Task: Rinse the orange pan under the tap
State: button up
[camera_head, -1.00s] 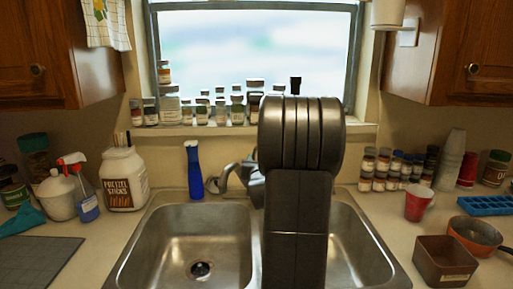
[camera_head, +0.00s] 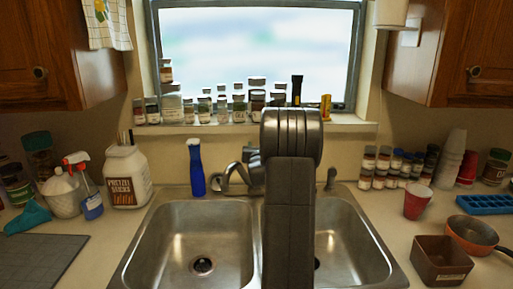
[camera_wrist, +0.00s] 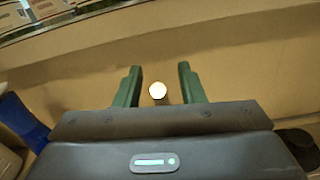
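The orange pan (camera_head: 478,229) sits on the counter to the right of the sink, behind a brown square container, its handle pointing right. The tap (camera_head: 232,178) stands behind the double sink (camera_head: 169,238), partly hidden by my arm. In the wrist view my gripper (camera_wrist: 160,82) is open, its two green fingers apart. A small pale round thing shows between the fingers; I cannot tell what it is or whether it is near. My gripper is hidden behind my arm in the head view and is far from the pan.
The brown container (camera_head: 441,262) and a red cup (camera_head: 417,202) stand close to the pan. A blue bottle (camera_head: 196,168) stands left of the tap; jars line the windowsill (camera_head: 350,122). Both basins look empty where visible.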

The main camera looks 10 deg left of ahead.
grip_shut()
jog(key=p, duration=0.1)
jog(key=r+g+p, duration=0.1)
jog(key=p, duration=0.1)
jog(key=shift+w+a, duration=0.2)
jog(key=shift+w, duration=0.15)
jog(key=shift+w+a+g+p, duration=0.1)
jog(key=shift+w+g+p, duration=0.1)
jog(key=shift+g+p, duration=0.5)
jog(key=shift+w+f+p, duration=0.15)
jog(key=shift+w+p, duration=0.05)
jog(key=shift+p, duration=0.5)
grip_release()
